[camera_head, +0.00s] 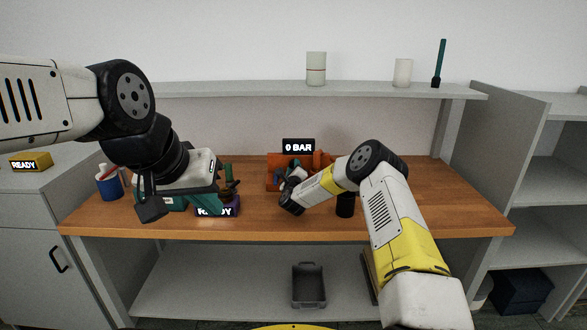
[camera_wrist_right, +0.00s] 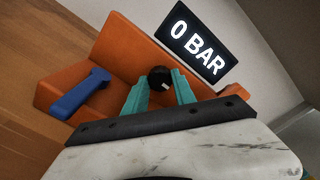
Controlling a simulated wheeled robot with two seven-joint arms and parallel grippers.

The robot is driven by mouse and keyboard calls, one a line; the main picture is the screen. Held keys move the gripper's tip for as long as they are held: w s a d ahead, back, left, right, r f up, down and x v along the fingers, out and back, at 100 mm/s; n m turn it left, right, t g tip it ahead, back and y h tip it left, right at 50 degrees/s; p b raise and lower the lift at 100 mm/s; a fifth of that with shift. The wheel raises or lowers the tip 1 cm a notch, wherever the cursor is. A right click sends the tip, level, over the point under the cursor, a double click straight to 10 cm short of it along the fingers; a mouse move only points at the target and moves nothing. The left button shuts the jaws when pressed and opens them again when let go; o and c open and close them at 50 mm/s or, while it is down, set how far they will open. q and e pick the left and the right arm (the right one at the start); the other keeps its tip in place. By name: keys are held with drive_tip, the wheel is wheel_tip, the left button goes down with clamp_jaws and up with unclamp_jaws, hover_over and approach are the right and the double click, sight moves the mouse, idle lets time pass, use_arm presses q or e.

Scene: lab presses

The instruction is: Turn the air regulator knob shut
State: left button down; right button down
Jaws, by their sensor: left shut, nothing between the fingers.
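The air regulator knob (camera_wrist_right: 160,78) is a round black knob with a white mark, on the front of an orange unit (camera_wrist_right: 130,48). A black display (camera_wrist_right: 198,42) above the unit reads "0 BAR"; it also shows in the head view (camera_head: 298,146). My right gripper (camera_wrist_right: 160,84) has its teal fingers on either side of the knob, apparently touching it. In the head view my right gripper (camera_head: 281,174) is at the orange unit, and its wrist hides most of the knob area. My left gripper (camera_head: 216,205) is shut and empty over the left part of the bench.
A blue lever (camera_wrist_right: 80,92) sits on the orange unit beside the knob. A "READY" display (camera_head: 217,211), a blue cup (camera_head: 109,183) and a black cylinder (camera_head: 345,204) are on the wooden bench (camera_head: 420,205). A shelf (camera_head: 220,89) runs behind. The bench's right part is clear.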

drive_tip(key=shift+n, duration=0.3)
drive_tip(key=n, duration=0.9)
drive_tip(key=shift+f, duration=0.1)
drive_tip(key=n, duration=0.4)
drive_tip(key=shift+f+n, duration=0.1)
drive_tip(key=shift+n, duration=2.1)
drive_tip(key=c, duration=1.3)
unclamp_jaws()
drive_tip(key=shift+s, duration=0.15)
